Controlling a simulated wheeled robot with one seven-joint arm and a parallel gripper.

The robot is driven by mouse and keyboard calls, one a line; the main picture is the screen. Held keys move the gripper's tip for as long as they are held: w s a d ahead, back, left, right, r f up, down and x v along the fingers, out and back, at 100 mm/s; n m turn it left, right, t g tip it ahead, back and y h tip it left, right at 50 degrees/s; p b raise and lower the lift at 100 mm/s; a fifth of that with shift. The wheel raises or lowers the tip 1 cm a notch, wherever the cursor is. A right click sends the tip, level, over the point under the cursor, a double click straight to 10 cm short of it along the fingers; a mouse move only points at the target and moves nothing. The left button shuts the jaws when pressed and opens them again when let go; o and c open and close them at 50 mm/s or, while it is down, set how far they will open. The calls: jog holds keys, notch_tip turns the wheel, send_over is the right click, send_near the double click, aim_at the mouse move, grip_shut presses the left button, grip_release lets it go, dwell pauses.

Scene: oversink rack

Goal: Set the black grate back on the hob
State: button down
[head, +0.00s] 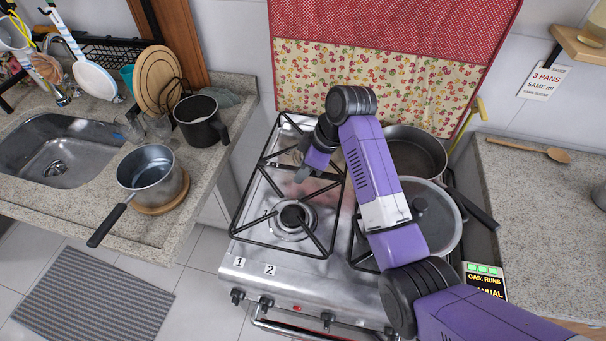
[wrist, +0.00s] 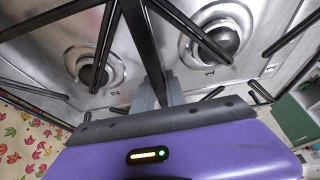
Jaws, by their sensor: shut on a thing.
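The black grate (head: 280,246) lies over the two left burners of the steel hob (head: 250,268). It looks nearly level, but I cannot tell whether all its feet touch the hob. My gripper (head: 303,174) is at the middle of the grate, reaching in from the right. In the wrist view my gripper (wrist: 156,92) is shut on a central bar of the grate (wrist: 138,35). The front burner (head: 292,216) shows below the bars. My arm hides part of the hob and the right-hand grate.
A frying pan (head: 413,150) and a lidded pan (head: 438,225) stand on the hob's right side. A saucepan (head: 146,172) and a dark pot (head: 198,122) stand on the left counter. A patterned cloth (head: 385,75) hangs behind. The right counter (head: 540,215) is mostly clear.

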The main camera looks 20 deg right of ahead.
aim_at(303, 185)
jog(key=shift+w+d, duration=0.25)
jog(key=shift+w, duration=0.15)
jog(key=shift+f+p, duration=0.45)
jog(key=shift+f, duration=1.3)
jog(key=shift+f, duration=0.1)
jog(key=c, duration=1.4)
grip_release()
jog(key=shift+o, duration=0.2)
jog(key=b+v, duration=0.1)
jog(key=v, duration=1.1)
jog(key=shift+a, duration=0.1)
